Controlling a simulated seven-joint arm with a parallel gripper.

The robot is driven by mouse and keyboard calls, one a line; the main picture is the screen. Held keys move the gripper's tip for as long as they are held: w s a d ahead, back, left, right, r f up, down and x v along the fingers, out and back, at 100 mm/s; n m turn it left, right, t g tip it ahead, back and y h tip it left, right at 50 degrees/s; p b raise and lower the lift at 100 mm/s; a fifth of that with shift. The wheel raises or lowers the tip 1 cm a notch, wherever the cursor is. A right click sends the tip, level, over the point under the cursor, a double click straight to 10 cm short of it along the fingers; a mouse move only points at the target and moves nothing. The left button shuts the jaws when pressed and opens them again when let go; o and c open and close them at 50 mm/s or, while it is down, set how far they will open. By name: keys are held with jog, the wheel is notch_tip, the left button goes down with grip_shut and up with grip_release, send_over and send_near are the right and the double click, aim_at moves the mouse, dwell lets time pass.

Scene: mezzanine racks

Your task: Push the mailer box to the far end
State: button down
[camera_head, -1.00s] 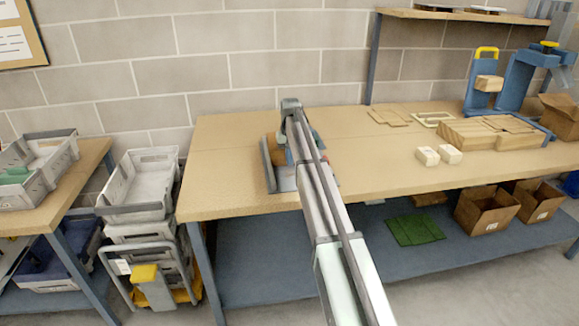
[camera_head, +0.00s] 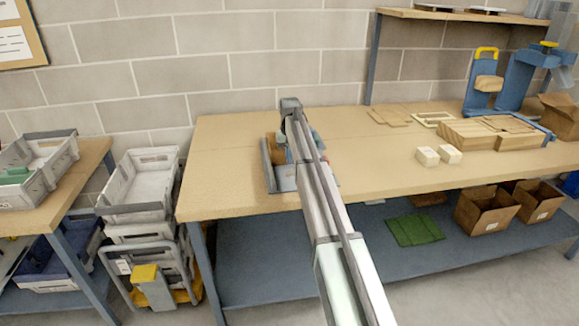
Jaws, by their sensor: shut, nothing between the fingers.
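A small brown piece (camera_head: 277,155), likely part of the mailer box, shows at the left edge of my arm, toward the left end of the long table. It lies inside a shallow bay with a grey side wall (camera_head: 266,165) and a pale bluish floor (camera_head: 287,181). My arm crosses in front and hides most of the bay and most of the brown piece. My gripper's fingers are hidden behind my arm. I cannot tell whether they touch the brown piece.
The long wooden table (camera_head: 230,140) has clear top around the bay. Two small pale blocks (camera_head: 439,154), wooden boards (camera_head: 480,133) and a blue press (camera_head: 518,80) stand to the right. Grey crates (camera_head: 143,182) are stacked left of the table. A brick wall closes the back.

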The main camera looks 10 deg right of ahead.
dwell(0.8)
jog(key=shift+s+r, duration=0.1)
jog(key=shift+r, duration=0.05)
notch_tip(320, 180, up, 9)
dwell(1.2)
